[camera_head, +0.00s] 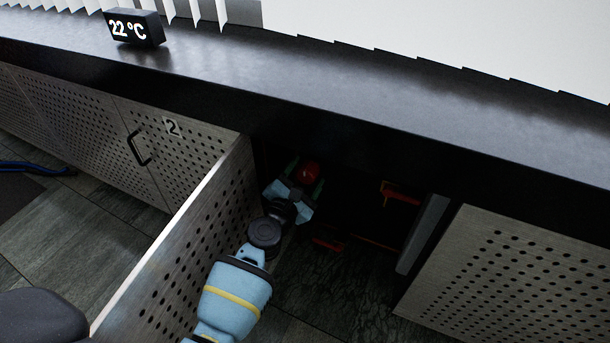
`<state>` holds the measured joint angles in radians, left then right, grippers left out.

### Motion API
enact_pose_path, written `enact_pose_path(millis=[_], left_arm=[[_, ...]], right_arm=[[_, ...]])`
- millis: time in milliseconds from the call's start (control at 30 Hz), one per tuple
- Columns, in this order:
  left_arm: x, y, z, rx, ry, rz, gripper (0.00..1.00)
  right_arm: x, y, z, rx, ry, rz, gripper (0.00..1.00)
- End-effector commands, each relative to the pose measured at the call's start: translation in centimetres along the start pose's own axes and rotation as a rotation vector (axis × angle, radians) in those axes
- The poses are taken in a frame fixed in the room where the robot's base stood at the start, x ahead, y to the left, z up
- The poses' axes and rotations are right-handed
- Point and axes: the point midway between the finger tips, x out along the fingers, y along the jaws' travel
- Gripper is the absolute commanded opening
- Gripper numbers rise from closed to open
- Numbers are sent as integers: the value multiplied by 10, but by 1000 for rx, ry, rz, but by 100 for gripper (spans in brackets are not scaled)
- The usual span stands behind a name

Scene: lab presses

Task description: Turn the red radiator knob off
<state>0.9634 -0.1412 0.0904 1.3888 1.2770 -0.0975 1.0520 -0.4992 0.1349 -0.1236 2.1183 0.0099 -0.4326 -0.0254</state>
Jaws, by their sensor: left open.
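The red radiator knob (309,173) is in the dark opening of the cabinet under the black counter. Only its rounded red top shows clearly. My left gripper (305,181) reaches into the opening past the open perforated door, with its fingers apart at the knob. One finger shows on each side of the knob. Whether they touch it is too dark and small to tell. My right gripper is not in view.
The open door (190,240) stands close along the left of my left arm. A closed perforated panel (520,270) is on the right. Dark orange-edged parts (400,192) sit deeper in the opening. A display (133,28) reading 22 °C stands on the counter (330,85).

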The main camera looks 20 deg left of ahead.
Motion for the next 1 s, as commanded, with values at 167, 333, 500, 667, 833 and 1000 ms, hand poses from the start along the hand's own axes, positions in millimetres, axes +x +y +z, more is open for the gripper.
enact_pose_path(millis=[167,333,500,667,833,1000], left_arm=[[-11,0,0,1,0,0,64],[-36,0,0,2,1,-1,64],[-60,0,0,2,1,0,64],[-74,0,0,1,0,0,64],[-78,0,0,0,0,0,64],[-78,0,0,0,0,0,64]], right_arm=[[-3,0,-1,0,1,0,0],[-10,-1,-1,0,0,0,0],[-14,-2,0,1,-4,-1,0],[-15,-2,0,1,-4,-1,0],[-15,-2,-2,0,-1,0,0],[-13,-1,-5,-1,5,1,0]])
